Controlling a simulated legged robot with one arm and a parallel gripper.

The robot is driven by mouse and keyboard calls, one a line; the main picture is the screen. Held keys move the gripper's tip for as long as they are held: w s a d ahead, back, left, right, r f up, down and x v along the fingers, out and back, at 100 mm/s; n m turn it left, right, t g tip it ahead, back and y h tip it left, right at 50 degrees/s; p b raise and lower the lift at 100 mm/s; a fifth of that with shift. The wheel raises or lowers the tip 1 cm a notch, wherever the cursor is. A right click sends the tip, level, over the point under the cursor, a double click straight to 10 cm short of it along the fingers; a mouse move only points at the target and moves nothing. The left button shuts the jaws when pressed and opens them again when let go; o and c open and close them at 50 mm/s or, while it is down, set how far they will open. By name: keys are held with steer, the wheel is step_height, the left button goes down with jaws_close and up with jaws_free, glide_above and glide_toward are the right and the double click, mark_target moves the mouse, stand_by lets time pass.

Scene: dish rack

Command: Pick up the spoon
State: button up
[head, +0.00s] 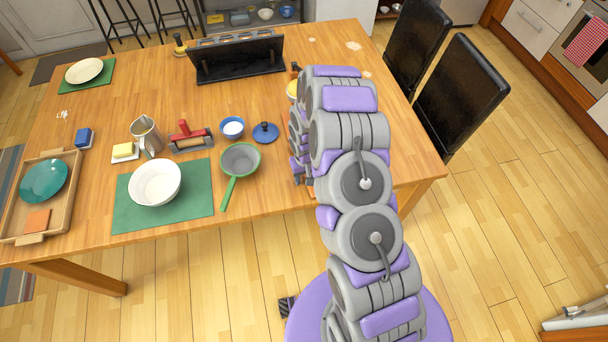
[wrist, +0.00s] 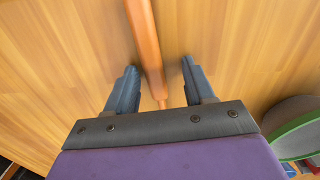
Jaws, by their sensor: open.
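A wooden spoon (wrist: 149,45) shows in the wrist view as an orange-brown handle running from the top edge down between my fingers. Its bowl is not seen. My gripper (wrist: 158,67) is open, with one finger on each side of the handle and a gap on both sides. In the head view my arm hides most of the spoon and the gripper, which is low over the table's near right part.
The green-rimmed pan (head: 240,160) lies left of my arm, with a blue lid (head: 266,133) and a blue bowl (head: 232,128) behind it. A white bowl (head: 155,183) sits on a green mat (head: 194,206). A black dish rack (head: 238,60) stands at the back.

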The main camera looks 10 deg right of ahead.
steer(key=shift+d, duration=0.55)
steer(key=c, duration=0.5)
steer(key=shift+c, duration=1.4)
steer(key=shift+a, duration=0.45)
jaws_close()
steer(key=shift+d, duration=0.1)
steer(key=shift+d+r, duration=0.2)
steer(key=shift+r, duration=0.45)
steer(key=r, duration=0.1)
steer(key=s+r+p, duration=0.1)
steer(key=shift+d+r, duration=0.1)
steer(key=shift+r, duration=0.2)
steer(key=s+d+r+p, duration=0.1)
steer(key=s+d, duration=0.3)
steer(key=s, duration=1)
steer(key=shift+s+d+p, duration=0.15)
steer(key=shift+s+p, duration=0.05)
steer(key=shift+p, duration=0.1)
steer(key=shift+r, duration=0.1)
